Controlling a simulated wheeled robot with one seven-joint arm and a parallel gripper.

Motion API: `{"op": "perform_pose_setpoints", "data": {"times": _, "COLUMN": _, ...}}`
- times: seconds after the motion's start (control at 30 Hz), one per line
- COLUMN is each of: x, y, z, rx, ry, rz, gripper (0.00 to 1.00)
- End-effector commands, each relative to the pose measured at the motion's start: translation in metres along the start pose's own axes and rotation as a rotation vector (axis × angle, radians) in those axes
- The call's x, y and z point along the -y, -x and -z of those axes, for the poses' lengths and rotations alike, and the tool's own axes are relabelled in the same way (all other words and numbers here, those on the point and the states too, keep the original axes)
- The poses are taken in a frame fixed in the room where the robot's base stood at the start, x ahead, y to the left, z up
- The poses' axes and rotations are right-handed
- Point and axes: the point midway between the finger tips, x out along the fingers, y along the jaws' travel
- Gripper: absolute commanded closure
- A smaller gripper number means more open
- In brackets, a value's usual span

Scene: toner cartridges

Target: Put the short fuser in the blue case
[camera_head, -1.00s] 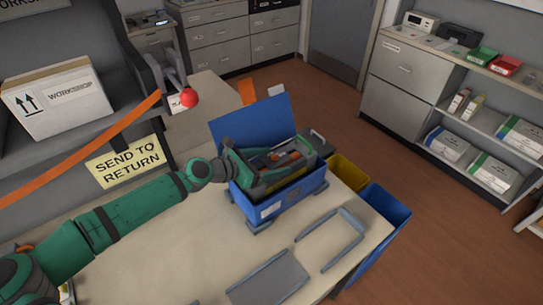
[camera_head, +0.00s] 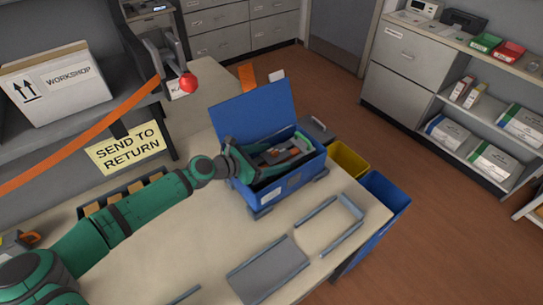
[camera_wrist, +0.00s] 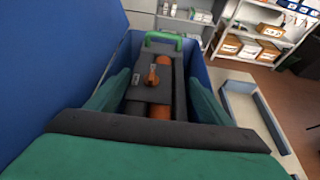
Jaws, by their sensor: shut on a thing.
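The blue case (camera_head: 283,188) stands on the table with its lid (camera_head: 255,110) raised at the back. The short fuser (camera_head: 280,152) is a dark grey unit with orange parts, inside the case between its walls. My gripper (camera_head: 268,156) reaches into the case and is shut on the fuser, a green finger on either side in the wrist view (camera_wrist: 156,92). The fuser's underside is hidden, so I cannot tell whether it touches the case floor.
A grey tray (camera_head: 268,268) and a grey U-shaped frame (camera_head: 335,222) lie in front of the case. A yellow bin (camera_head: 348,160) and a blue bin (camera_head: 385,195) stand beyond the table's right edge. A dark slotted rack (camera_head: 122,198) is behind my arm.

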Motion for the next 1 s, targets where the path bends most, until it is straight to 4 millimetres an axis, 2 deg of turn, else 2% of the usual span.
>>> {"op": "perform_pose_setpoints", "data": {"times": 0.43, "x": -0.001, "y": -0.003, "z": 0.006, "rx": 0.002, "ry": 0.000, "rz": -0.002, "gripper": 0.89}}
{"op": "perform_pose_setpoints", "data": {"times": 0.47, "x": 0.000, "y": -0.003, "z": 0.008, "rx": -0.001, "ry": 0.001, "rz": 0.000, "gripper": 0.21}}
{"op": "perform_pose_setpoints", "data": {"times": 0.5, "x": 0.000, "y": -0.003, "z": 0.009, "rx": -0.002, "ry": 0.001, "rz": 0.000, "gripper": 0.12}}
{"op": "perform_pose_setpoints", "data": {"times": 0.53, "x": 0.000, "y": -0.003, "z": 0.009, "rx": -0.002, "ry": 0.002, "rz": 0.001, "gripper": 0.07}}
{"op": "perform_pose_setpoints", "data": {"times": 0.87, "x": 0.001, "y": -0.003, "z": 0.009, "rx": -0.004, "ry": 0.002, "rz": 0.002, "gripper": 0.07}}
{"op": "perform_pose_setpoints", "data": {"times": 1.0, "x": 0.001, "y": 0.002, "z": -0.002, "rx": -0.005, "ry": 0.000, "rz": 0.002, "gripper": 0.07}}
